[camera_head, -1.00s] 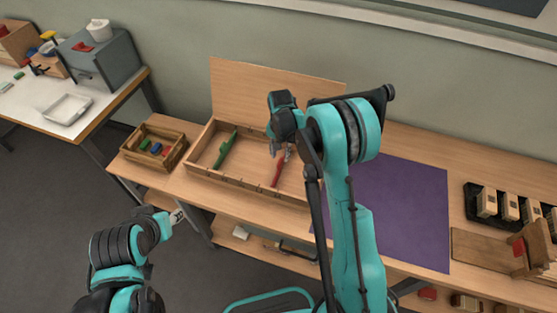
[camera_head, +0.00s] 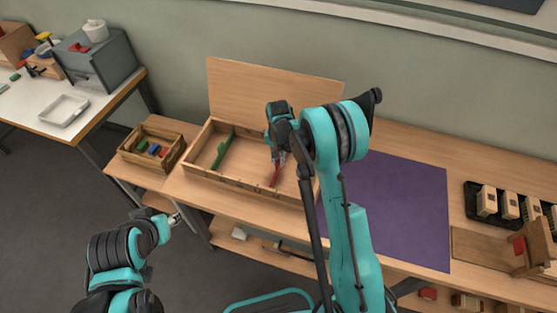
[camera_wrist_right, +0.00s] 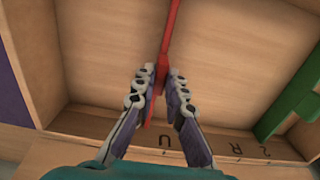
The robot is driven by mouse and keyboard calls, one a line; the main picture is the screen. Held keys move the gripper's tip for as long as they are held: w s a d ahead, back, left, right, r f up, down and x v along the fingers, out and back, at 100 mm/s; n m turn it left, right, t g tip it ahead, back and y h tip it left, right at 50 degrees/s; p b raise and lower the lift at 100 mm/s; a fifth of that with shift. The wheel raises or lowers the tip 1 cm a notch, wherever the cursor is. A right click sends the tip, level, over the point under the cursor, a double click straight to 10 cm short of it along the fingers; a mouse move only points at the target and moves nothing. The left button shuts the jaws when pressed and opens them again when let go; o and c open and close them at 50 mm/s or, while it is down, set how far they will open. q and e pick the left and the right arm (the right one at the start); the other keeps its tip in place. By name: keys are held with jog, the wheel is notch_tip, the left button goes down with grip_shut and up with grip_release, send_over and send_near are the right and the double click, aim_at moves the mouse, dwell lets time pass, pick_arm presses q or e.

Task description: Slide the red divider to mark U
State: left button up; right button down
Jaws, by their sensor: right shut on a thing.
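The red divider (camera_head: 275,175) stands in the right part of the open wooden box (camera_head: 235,183). My right gripper (camera_wrist_right: 162,78) is shut on the red divider (camera_wrist_right: 173,30), one finger on each side. The mark U (camera_wrist_right: 165,139) is on the box's front rim, close to the divider's near end and slightly right of it in the wrist view. The marks R (camera_wrist_right: 237,148) and 2 (camera_wrist_right: 266,152) lie further right there. My left gripper (camera_head: 174,218) hangs in front of the bench, away from the box; its jaws are too small to read.
A green divider (camera_head: 222,150) stands in the left part of the box and also shows in the wrist view (camera_wrist_right: 292,100). A wooden crate with small coloured pieces (camera_head: 168,163) is left of the box. A purple mat (camera_head: 400,210) lies to the right.

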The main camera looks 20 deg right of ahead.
jog(key=w+a, duration=0.2)
jog(key=a, duration=0.1)
jog(key=shift+b, duration=0.3)
jog(key=shift+d, duration=0.1)
jog(key=c, duration=1.6)
grip_release()
jog(key=shift+o, duration=0.2)
notch_tip(320, 180, up, 12)
